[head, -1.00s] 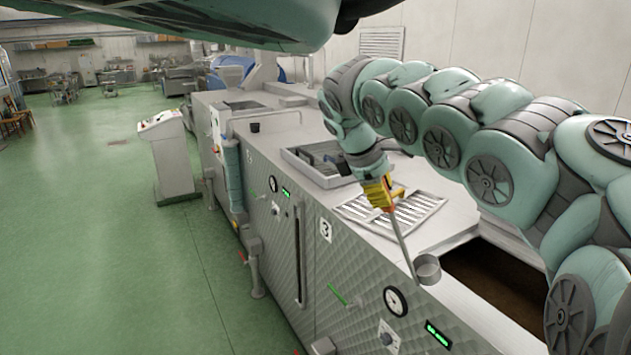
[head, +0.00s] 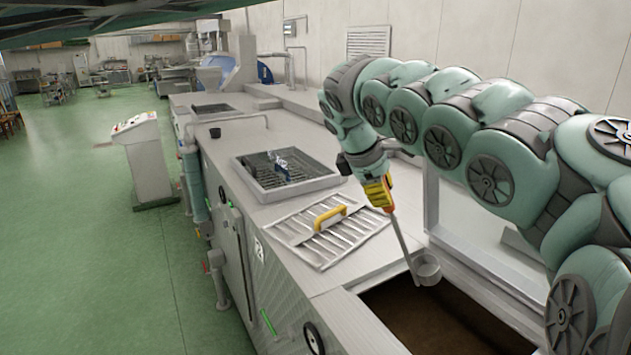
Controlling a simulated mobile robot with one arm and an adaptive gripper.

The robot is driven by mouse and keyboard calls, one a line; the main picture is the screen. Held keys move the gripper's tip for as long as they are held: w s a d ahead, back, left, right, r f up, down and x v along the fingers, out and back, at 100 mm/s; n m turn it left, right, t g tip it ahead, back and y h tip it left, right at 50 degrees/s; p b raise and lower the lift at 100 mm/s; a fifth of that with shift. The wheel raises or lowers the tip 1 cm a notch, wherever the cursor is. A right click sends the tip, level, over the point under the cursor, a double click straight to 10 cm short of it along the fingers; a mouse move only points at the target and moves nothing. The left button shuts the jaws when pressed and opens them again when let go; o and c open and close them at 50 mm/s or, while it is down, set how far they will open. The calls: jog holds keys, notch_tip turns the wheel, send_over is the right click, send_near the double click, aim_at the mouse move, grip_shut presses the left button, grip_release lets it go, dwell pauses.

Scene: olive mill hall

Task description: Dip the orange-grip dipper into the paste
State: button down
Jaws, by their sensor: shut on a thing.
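My gripper (head: 379,193) is shut on the dipper's orange-yellow grip (head: 386,204), at the end of my arm. The dipper's thin metal shaft (head: 405,245) slants down and right from it to a small round metal cup (head: 427,270). Brown paste (head: 440,318) shows inside this hatch. The cup appears above the paste, not in it; its exact height is hard to tell.
A slatted grate lid (head: 300,243) with a yellow handle (head: 330,217) lies on the machine top left of the hatch. Beyond it is another open hatch (head: 262,187) with a grating. A small dark cup (head: 215,133) stands farther back. A control console (head: 145,160) stands on the green floor.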

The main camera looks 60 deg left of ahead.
jog(key=shift+w+f, duration=0.3)
jog(key=shift+f, duration=0.1)
notch_tip(320, 180, down, 28)
jog(key=w+g+b, duration=0.1)
jog(key=w+b, duration=0.1)
jog(key=b, duration=2)
jog(key=shift+w+b, duration=0.35)
jog(key=shift+w, duration=0.05)
jog(key=shift+w+d+r, duration=0.1)
jog(key=shift+r, duration=0.1)
